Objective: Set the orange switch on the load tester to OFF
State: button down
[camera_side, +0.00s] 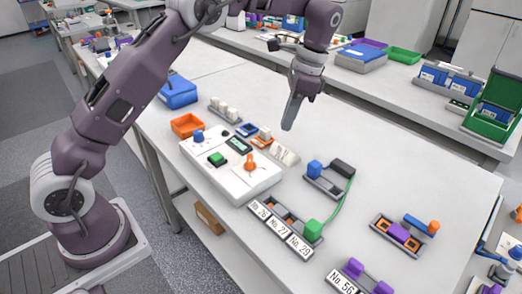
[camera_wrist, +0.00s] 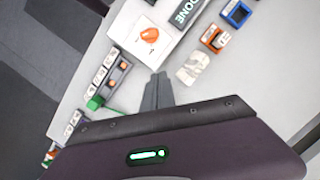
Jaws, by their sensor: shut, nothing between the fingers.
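The load tester (camera_side: 228,179) is a white box on the table in the side view, with a blue knob, a green button, a small dark display and the orange switch (camera_side: 250,161) near its right end. In the wrist view the orange switch (camera_wrist: 149,35) shows at the upper left on a white panel, beside the display (camera_wrist: 187,12) reading DONE. The switch's label is too small to read. My gripper (camera_side: 288,127) is shut and empty, pointing down above the table, behind and to the right of the tester and apart from the switch. Its fingertips (camera_wrist: 158,78) show in the wrist view.
Behind the tester lie a pale packet (camera_side: 285,151) and small blue and orange trays. To the right are a holder with a blue block (camera_side: 314,168), a green cable and green plug (camera_side: 313,230), and numbered holders.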

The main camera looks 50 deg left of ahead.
aim_at(250, 161)
jog(key=x, duration=1)
jog(key=shift+f, duration=0.1)
jog(key=shift+s+a, duration=0.9)
jog(key=shift+s, duration=0.15)
jog(key=shift+s+a, duration=0.4)
jog(key=shift+s, duration=0.05)
